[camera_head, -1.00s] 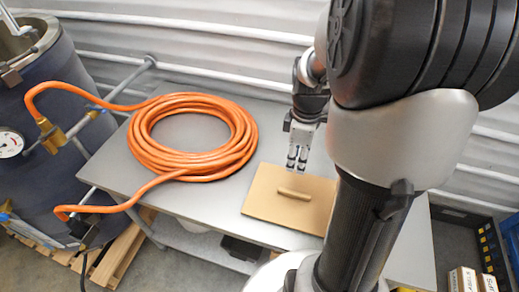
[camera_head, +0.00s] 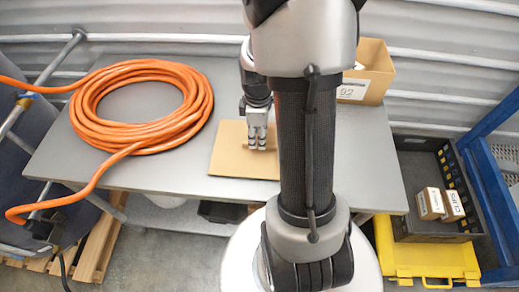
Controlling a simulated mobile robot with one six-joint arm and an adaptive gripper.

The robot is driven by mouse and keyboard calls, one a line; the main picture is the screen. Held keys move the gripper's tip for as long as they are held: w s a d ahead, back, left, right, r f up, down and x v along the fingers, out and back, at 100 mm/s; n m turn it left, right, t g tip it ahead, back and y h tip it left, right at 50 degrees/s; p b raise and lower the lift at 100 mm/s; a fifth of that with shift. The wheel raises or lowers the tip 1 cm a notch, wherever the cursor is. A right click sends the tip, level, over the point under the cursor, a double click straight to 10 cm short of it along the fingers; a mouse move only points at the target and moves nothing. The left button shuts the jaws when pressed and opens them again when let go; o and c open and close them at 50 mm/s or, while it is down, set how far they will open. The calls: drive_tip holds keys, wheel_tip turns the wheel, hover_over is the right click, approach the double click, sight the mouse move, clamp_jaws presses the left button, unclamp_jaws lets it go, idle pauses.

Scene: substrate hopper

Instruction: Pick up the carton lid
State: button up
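The carton lid (camera_head: 228,162) is a flat tan panel lying on the grey table, with a bar handle on its top. My arm covers its right part. My gripper (camera_head: 257,148) points down over the lid, right at the handle, and hides most of it. The fingertips are too small here to tell whether they touch the handle or are closed on it. An open cardboard carton (camera_head: 374,80) with a white label stands at the table's back right, partly behind my arm.
A coiled orange hose (camera_head: 140,138) lies on the table (camera_head: 195,184) left of the lid, with its ends running off to the left. A black crate (camera_head: 425,160) with small boxes (camera_head: 430,203) and a yellow case (camera_head: 425,262) are at the right. The table's right part is clear.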

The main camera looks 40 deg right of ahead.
drive_tip(key=f, duration=0.2)
drive_tip(key=f+b, duration=0.1)
drive_tip(key=f, duration=0.1)
drive_tip(key=shift+s+d+f, duration=0.1)
drive_tip(key=shift+d+f, duration=0.1)
drive_tip(key=shift+r, duration=0.1)
clamp_jaws()
